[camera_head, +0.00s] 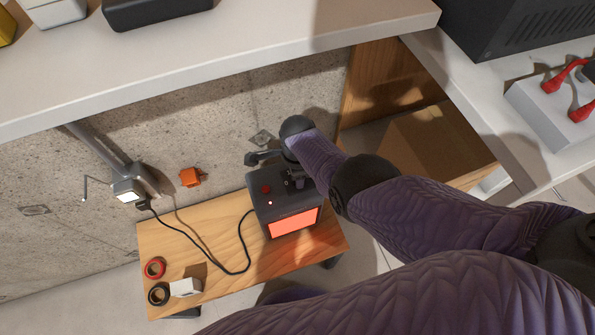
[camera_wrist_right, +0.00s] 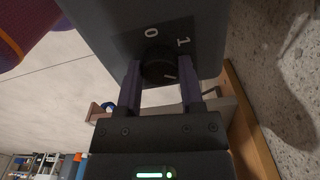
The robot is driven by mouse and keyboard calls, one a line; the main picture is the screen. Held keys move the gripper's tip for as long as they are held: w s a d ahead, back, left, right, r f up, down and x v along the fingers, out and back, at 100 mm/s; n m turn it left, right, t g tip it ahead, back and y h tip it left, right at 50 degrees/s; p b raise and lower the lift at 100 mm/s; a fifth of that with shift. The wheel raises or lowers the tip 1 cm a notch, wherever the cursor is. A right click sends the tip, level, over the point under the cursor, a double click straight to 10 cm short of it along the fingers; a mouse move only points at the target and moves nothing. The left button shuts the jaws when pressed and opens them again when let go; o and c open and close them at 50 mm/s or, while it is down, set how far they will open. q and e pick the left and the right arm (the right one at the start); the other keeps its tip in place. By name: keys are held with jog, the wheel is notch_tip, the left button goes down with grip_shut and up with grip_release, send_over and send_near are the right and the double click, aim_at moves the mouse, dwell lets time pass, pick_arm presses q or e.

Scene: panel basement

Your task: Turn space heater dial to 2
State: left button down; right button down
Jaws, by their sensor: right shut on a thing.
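The space heater (camera_head: 262,207) is a dark box with a glowing orange-red panel (camera_head: 294,222), standing on a wooden bench. My right gripper (camera_head: 294,182) is at its top, at the far right part. In the right wrist view the black round dial (camera_wrist_right: 158,62) sits between the two fingers of the right gripper (camera_wrist_right: 160,78), which is shut on it. The numbers 0 and 1 are printed on the heater face (camera_wrist_right: 110,35) beside the dial. No 2 is visible. My left gripper is not in view.
The wooden bench (camera_head: 200,245) also bears red tape (camera_head: 154,268), black tape (camera_head: 158,294) and a white block (camera_head: 185,287). A black cable runs from the heater to a wall outlet (camera_head: 128,192). A pale shelf (camera_head: 230,55) overhangs the wall; a cardboard box (camera_head: 435,140) stands right.

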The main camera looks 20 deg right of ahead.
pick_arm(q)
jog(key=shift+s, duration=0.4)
pick_arm(e)
jog(key=shift+c, duration=1.1)
grip_release()
jog(key=shift+r, duration=0.2)
pick_arm(q)
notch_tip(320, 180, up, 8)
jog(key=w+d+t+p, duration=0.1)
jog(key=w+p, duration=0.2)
jog(key=p, duration=0.5)
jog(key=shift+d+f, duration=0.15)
pick_arm(e)
notch_tip(320, 180, up, 10)
jog(key=shift+f, duration=0.25)
